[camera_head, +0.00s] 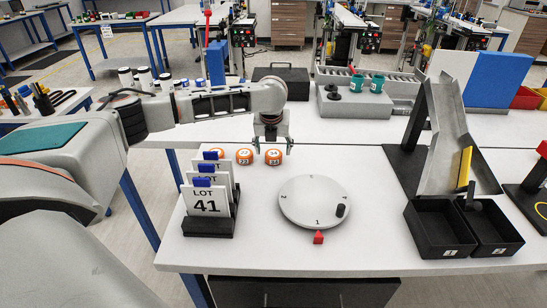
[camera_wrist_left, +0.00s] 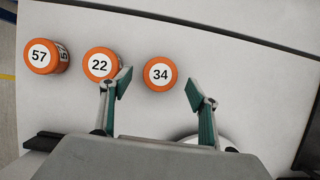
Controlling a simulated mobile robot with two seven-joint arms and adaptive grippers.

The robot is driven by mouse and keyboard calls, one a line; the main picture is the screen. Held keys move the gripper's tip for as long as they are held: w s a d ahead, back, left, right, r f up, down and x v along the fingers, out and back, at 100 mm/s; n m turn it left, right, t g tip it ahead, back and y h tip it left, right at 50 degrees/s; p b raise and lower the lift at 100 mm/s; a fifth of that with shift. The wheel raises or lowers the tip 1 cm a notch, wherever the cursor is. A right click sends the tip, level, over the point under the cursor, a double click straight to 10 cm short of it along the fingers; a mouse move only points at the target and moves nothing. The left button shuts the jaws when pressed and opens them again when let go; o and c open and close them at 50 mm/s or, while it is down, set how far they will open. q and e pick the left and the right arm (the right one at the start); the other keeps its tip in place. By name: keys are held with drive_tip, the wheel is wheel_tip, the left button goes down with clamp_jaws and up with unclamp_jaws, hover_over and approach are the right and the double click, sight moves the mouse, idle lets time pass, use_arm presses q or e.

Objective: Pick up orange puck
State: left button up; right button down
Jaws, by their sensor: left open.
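Three orange pucks with white number labels stand in a row on the white table. In the left wrist view they read 57 (camera_wrist_left: 40,56), 22 (camera_wrist_left: 100,64) and 34 (camera_wrist_left: 160,73). My left gripper (camera_head: 273,146) is open and empty, pointing down above the right puck. In the left wrist view the 34 puck lies between its two fingers, with a gap on either side; the left finger overlaps the 22 puck's edge. My right gripper is not visible.
A black holder with LOT 41 cards (camera_head: 209,208) stands left of a round numbered dial (camera_head: 314,201). A chute (camera_head: 445,130) above two black bins (camera_head: 440,231) stands at the right. A grey fixture with green cups (camera_head: 377,84) is behind.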

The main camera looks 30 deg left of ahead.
sight(274, 153)
use_arm(q)
drive_tip(key=x, duration=0.3)
drive_tip(key=shift+w+f, duration=0.1)
drive_tip(key=shift+f, duration=0.05)
drive_tip(key=c, duration=1.2)
drive_tip(key=shift+c, duration=0.2)
